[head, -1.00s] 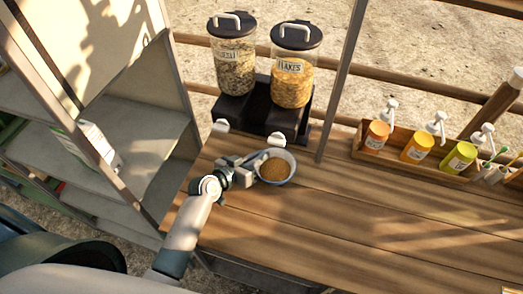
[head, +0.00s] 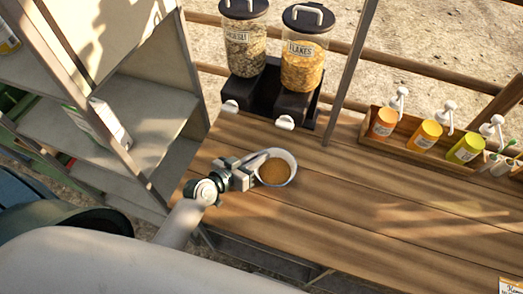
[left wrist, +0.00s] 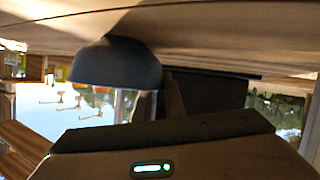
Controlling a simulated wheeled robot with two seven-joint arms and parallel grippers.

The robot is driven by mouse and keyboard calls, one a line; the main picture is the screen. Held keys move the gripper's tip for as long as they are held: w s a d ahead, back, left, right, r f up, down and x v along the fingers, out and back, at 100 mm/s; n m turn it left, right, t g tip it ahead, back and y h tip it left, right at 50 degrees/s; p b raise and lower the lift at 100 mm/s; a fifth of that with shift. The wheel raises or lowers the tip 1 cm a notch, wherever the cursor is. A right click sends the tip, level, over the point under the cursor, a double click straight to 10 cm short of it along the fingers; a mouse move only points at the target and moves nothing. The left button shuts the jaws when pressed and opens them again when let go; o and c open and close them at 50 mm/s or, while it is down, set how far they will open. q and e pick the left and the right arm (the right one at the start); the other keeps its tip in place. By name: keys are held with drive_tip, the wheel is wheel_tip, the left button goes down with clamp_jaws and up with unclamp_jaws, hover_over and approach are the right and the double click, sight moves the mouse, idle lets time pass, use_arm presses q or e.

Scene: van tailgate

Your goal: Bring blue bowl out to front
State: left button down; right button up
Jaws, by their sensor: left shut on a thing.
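The blue bowl (head: 291,178) holds brown grainy food and is upright over the left part of the wooden counter, in front of the dispenser. My left gripper (head: 254,171) is shut on the bowl's left side. In the left wrist view the dark blue-grey outside of the bowl (left wrist: 115,66) shows near the gripper. I cannot tell whether the bowl touches the counter. My right gripper is not in view.
A two-jar cereal dispenser (head: 270,90) stands behind the bowl. A wooden rack with several pump bottles (head: 427,135) is at the back right. Grey shelves (head: 150,125) stand to the left.

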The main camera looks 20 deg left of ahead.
use_arm(q)
drive_tip(key=shift+s+f, duration=0.1)
drive_tip(key=shift+s, duration=2.4)
drive_tip(key=c, duration=1.7)
unclamp_jaws()
drive_tip(key=shift+c, duration=0.2)
drive_tip(key=shift+w, duration=0.1)
drive_tip(key=b+v, duration=0.5)
drive_tip(key=v, duration=1.2)
drive_tip(key=shift+s, duration=0.2)
